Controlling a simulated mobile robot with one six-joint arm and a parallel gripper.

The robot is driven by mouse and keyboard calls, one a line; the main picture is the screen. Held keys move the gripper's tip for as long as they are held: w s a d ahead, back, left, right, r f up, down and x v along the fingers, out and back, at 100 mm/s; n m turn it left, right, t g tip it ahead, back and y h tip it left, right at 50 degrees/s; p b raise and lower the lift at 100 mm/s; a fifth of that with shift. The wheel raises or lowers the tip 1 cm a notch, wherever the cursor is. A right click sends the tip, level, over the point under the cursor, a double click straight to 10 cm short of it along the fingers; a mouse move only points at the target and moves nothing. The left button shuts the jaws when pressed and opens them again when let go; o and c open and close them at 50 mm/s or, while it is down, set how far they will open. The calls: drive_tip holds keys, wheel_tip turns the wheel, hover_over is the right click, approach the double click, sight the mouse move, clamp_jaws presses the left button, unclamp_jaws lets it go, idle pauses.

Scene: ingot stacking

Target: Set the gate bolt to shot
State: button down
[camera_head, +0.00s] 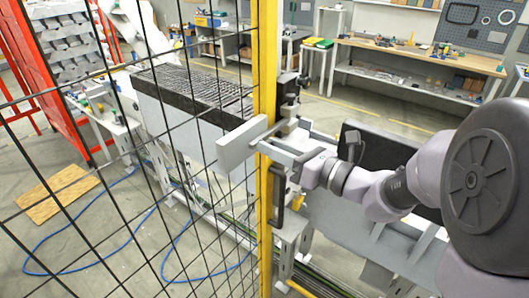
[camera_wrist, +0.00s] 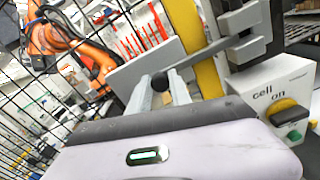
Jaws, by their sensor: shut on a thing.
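My gripper (camera_wrist: 160,85) is closed around a black ball knob (camera_wrist: 160,82), one finger on each side of it in the wrist view. A dark grey bar (camera_wrist: 215,54) runs from the knob up to the right, across the yellow post (camera_wrist: 195,35), to a grey bracket (camera_wrist: 250,42). This looks like the gate bolt. In the head view my gripper (camera_head: 276,150) reaches in from the right at the yellow post (camera_head: 265,60), and the knob is hidden there. A flat grey plate (camera_head: 240,146) lies just beyond the fingers. How far the bolt sits in its bracket I cannot tell.
A black mesh panel (camera_head: 130,60) fills the left of the head view. An orange robot arm (camera_wrist: 75,45) and a workbench (camera_head: 420,58) are behind.

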drive_tip(key=shift+w+d, duration=0.35)
drive_tip(key=shift+w, duration=0.1)
drive_tip(key=c, duration=1.2)
unclamp_jaws()
drive_tip(key=shift+w+d, duration=0.1)
drive_tip(key=v, duration=1.7)
drive_tip(key=shift+s+d+f+p, duration=0.1)
drive_tip(key=shift+s+p, duration=0.15)
drive_tip(key=shift+p, duration=0.1)
